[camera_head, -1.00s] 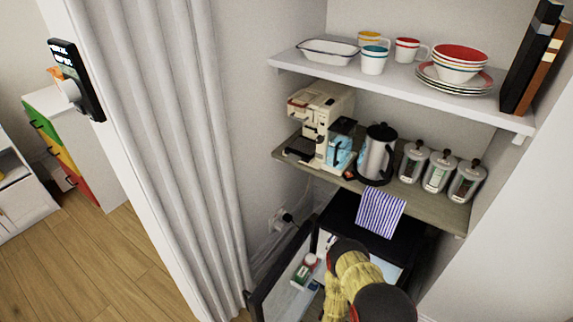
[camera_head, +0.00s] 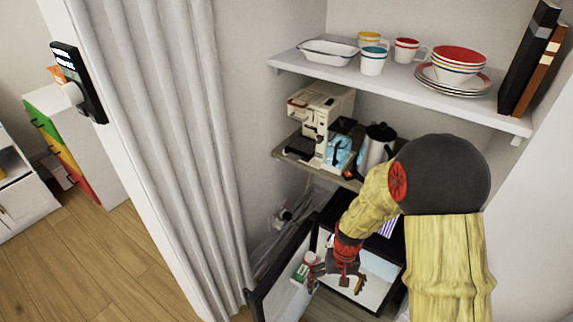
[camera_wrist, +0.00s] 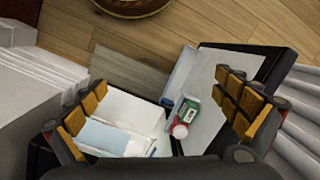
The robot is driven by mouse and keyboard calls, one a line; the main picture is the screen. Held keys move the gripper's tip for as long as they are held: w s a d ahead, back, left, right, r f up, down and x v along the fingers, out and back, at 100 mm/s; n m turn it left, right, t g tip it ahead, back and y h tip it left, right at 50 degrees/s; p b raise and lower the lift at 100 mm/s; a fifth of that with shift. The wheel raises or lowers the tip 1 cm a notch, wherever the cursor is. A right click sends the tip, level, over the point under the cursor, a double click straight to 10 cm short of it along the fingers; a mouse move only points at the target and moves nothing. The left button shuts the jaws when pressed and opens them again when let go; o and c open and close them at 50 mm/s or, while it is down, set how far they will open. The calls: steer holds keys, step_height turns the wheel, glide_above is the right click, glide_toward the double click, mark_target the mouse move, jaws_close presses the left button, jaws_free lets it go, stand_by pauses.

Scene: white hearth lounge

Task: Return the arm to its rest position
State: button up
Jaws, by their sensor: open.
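My arm, in yellow sleeves with dark and red joints, reaches down across the right of the head view. My gripper (camera_head: 340,279) is in front of a small black fridge (camera_head: 333,203) whose door (camera_head: 264,292) stands open to the left. In the wrist view my gripper (camera_wrist: 165,108) has its two padded fingers spread wide, with nothing held between them. A green-and-white carton (camera_wrist: 188,109) and a red-capped container (camera_wrist: 180,130) lie at the open door (camera_wrist: 266,62), seen between the fingers. My arm hides part of the fridge and the shelf above.
A coffee machine (camera_head: 322,112) and a kettle (camera_head: 374,146) stand on the middle shelf, close to my arm. The upper shelf (camera_head: 400,88) holds cups, bowls and plates. A white curtain (camera_head: 185,120) hangs at left. Wooden floor (camera_head: 90,255) is clear beyond it.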

steer(key=s+d+r+t, duration=0.1)
steer(key=s+r, duration=0.4)
steer(key=r, duration=0.7)
steer(key=s+d+r+t+p, duration=0.1)
steer(key=s+r+t, duration=0.2)
steer(key=r, duration=1)
steer(key=s+d+r+n+t+p, duration=0.1)
steer(key=s+r, duration=0.5)
steer(key=r, duration=0.7)
steer(key=shift+s+d+r+t+h, duration=0.2)
steer(key=shift+s+d+t+h, duration=0.3)
steer(key=shift+t, duration=0.6)
steer(key=shift+w+d, duration=0.1)
steer(key=shift+w, duration=0.1)
